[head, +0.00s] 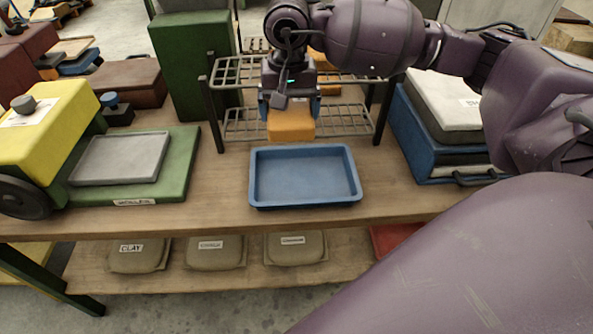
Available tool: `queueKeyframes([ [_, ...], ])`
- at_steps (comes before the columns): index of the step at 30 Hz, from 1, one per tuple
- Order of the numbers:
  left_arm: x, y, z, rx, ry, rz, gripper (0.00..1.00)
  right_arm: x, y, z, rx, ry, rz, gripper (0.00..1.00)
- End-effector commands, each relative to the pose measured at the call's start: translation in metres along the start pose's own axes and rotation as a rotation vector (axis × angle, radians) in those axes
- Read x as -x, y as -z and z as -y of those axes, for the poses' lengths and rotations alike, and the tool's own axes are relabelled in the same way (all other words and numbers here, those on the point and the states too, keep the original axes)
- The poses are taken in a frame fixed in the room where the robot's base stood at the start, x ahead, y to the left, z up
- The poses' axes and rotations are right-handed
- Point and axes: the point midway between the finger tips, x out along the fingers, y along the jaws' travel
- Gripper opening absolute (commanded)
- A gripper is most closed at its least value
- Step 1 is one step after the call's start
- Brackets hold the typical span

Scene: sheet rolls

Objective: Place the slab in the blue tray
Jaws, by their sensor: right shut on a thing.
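The blue tray (304,202) lies empty on the wooden bench near its front edge. The slab is an orange-yellow block (291,124). My right gripper (290,104) points down and is shut on the slab, holding it just behind the blue tray and in front of the wire rack. The fingers grip the slab's two sides; its upper part is hidden by the gripper. The gap between the slab and the bench is hard to judge. My left gripper is not in view.
A wire rack (345,121) stands behind the tray, with another orange piece partly hidden. Left is a yellow roller machine (55,130) with a grey tray (120,157) on a green base. A blue box (415,140) stands right. Labelled clay bags (215,256) lie on the shelf below.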

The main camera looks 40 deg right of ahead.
Motion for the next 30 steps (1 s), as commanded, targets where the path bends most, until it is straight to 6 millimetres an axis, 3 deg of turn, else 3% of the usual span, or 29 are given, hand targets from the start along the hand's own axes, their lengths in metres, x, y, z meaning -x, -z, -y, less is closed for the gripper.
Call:
queueKeyframes([
  [15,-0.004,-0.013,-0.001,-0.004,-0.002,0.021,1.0,-0.108,-0.001,0.001,0.003,0.0,0.004,0.48],
  [30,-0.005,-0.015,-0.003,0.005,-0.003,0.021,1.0,-0.152,-0.001,0.001,0.004,-0.001,0.003,0.48],
])
